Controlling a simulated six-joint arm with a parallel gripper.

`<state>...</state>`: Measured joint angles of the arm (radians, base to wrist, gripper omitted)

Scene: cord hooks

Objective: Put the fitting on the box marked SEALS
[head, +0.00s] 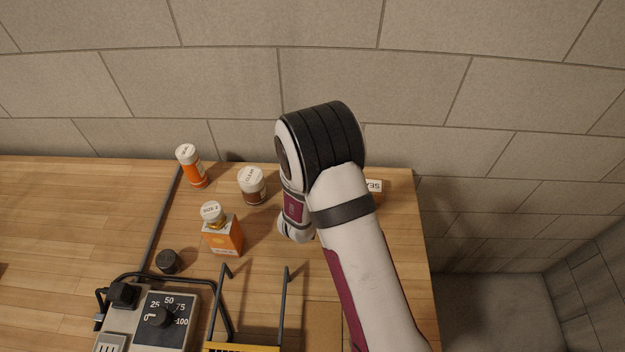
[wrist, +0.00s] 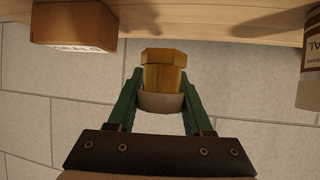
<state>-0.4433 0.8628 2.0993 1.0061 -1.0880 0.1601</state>
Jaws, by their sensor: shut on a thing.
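A brass fitting (wrist: 163,75) with a hexagonal end and a pale grey band shows in the wrist view. My gripper (wrist: 160,92) is shut on it, with a green finger on each side. The fitting appears held clear of the table. An orange-brown box (wrist: 75,22) with a white label, partly readable as SEALS, is at the upper left of the wrist view, apart from the fitting. In the head view a labelled box (head: 375,188) shows partly behind my arm. My gripper and the fitting are hidden there by my arm.
On the wooden table (head: 60,220) stand an orange bottle (head: 191,167), a white-lidded jar (head: 252,186) and an orange box (head: 223,236) with a capped item on top. A black knob (head: 168,262), a dial unit (head: 160,315) and upright hooks (head: 285,295) are nearer. A block wall (head: 200,80) stands behind.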

